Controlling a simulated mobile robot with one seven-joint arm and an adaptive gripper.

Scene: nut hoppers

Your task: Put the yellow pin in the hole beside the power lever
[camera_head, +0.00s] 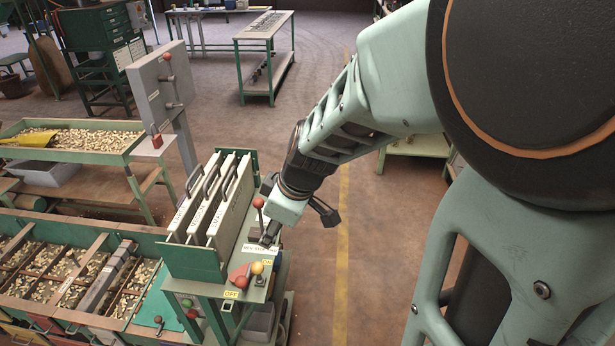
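A yellow ball-topped piece (257,268), seemingly the yellow pin, stands at the front of the green machine top (272,217). Just left of it is a red ball knob (241,282), likely the power lever's, beside a reddish plate and yellow OFF and ON labels. No hole shows clearly, and I cannot tell whether the yellow piece sits in one. My gripper (267,240) points down over the machine top, behind the yellow piece and apart from it. Its dark fingers are small and partly hidden, so their opening is unclear.
A red-knobbed upright lever (258,203) stands close left of my gripper, by a white label. White panels with dark handles (212,200) rise left of it. Hoppers of nuts (50,270) lie further left. The floor right of the machine (345,260) is clear.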

